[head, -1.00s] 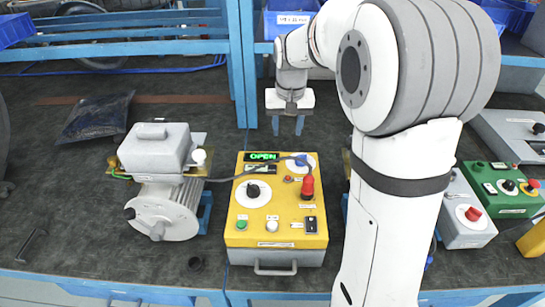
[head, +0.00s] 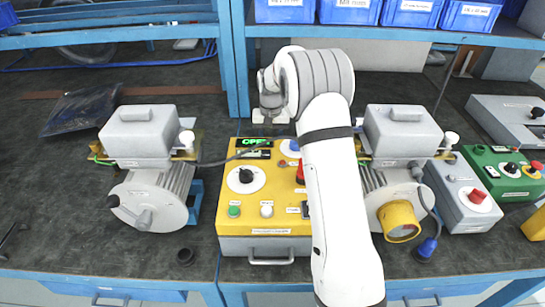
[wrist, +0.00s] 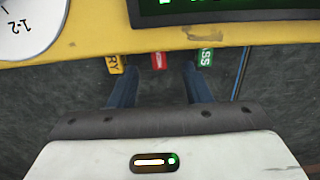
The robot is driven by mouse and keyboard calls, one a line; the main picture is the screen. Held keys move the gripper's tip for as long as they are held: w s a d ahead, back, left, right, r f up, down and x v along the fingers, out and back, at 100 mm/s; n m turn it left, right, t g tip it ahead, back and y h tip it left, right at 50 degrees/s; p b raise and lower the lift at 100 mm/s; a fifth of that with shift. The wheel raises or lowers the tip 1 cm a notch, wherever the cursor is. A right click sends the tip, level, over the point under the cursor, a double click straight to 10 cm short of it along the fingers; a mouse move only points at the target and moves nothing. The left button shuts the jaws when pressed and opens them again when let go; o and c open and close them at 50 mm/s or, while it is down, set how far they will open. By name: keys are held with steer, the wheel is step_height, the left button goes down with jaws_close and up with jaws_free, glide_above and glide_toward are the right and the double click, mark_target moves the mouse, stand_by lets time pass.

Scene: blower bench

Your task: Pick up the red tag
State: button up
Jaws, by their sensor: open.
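In the wrist view a small red tag (wrist: 158,61) hangs at the edge of the yellow control box (wrist: 75,46). A yellow tag (wrist: 115,64) is to its left and a green tag marked PASS (wrist: 206,57) to its right. My gripper (wrist: 159,70) is open, its two blue fingers spread on either side of the red tag, with nothing held. I cannot tell how far the fingertips are from the tag. In the head view the yellow control box (head: 233,212) stands at the bench's middle, with my gripper just behind it. The tags do not show there.
A grey blower (head: 165,200) stands left of the box. Another blower with a yellow port (head: 400,220) stands right, partly behind my arm. Blue bins (head: 348,12) line the shelf behind. Green and grey boxes (head: 505,172) are at the right.

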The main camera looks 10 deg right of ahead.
steer(key=f, duration=0.4)
steer(key=shift+w+d+f, duration=0.15)
steer(key=shift+w+f, duration=0.05)
steer(key=shift+w, duration=0.05)
steer(key=shift+c, duration=0.5)
jaws_close()
